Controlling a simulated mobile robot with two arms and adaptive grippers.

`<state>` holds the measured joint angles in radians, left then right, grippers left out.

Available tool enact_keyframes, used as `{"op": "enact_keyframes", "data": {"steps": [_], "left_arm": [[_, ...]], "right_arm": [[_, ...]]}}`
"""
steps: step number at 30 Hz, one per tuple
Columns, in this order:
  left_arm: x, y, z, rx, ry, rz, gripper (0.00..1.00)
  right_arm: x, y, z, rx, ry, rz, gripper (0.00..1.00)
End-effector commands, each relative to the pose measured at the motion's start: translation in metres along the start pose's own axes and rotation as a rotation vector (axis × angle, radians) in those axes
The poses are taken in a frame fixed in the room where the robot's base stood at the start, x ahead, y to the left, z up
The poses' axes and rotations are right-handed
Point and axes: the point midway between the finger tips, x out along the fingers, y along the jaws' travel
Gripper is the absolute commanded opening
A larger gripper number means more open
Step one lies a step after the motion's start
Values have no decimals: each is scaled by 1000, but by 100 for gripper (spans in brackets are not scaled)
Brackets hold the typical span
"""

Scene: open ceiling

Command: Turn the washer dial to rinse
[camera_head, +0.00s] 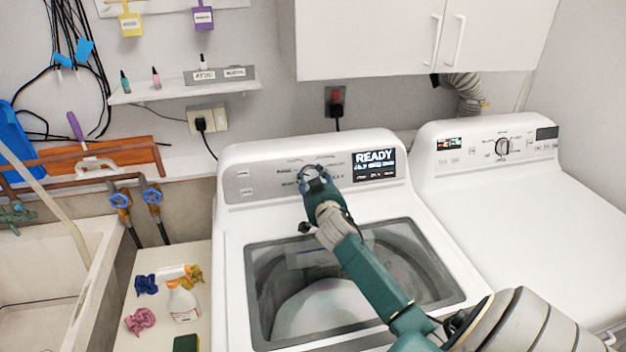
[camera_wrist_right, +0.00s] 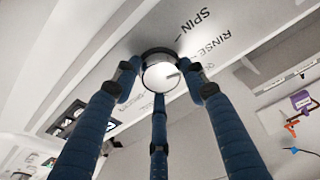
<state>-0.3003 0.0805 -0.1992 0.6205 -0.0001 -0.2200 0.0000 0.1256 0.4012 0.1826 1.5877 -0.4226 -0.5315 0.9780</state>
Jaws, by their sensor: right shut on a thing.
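The washer (camera_head: 236,262) stands in the middle of the head view, with a grey control panel (camera_head: 240,185) along its back. My right gripper (camera_head: 313,178) is at that panel and hides the dial in the head view. In the right wrist view the round dial (camera_wrist_right: 160,75) has a pale face and dark rim, and the blue fingers of my right gripper close around it. A short mark on its face points to the right. The printed words SPIN (camera_wrist_right: 192,32) and RINSE (camera_wrist_right: 217,45) show above and right of it. I cannot tell exactly which label the mark meets. My left gripper is out of view.
A display (camera_head: 374,165) reading READY sits right of the dial. A second white machine (camera_head: 560,200) stands at right. A sink (camera_head: 50,260) and a counter with a spray bottle (camera_head: 183,302) are at left. White cabinets (camera_head: 400,35) hang above.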

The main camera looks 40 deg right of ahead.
Motion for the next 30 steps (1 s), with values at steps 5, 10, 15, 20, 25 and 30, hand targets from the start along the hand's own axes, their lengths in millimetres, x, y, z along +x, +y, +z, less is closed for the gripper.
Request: {"op": "enact_keyframes", "data": {"steps": [5,10,15,20,25,30], "left_arm": [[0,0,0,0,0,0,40],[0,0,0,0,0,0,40],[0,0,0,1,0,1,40],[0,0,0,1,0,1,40],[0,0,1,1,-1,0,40],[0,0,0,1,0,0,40]], "right_arm": [[0,-1,-6,-3,10,-5,16],[0,-2,-6,-2,11,-5,16],[0,-1,-5,-2,9,-4,60],[0,-1,-3,-2,5,-3,60],[-6,-1,0,-2,2,-2,60],[-31,-1,0,-1,2,-3,60]]}}
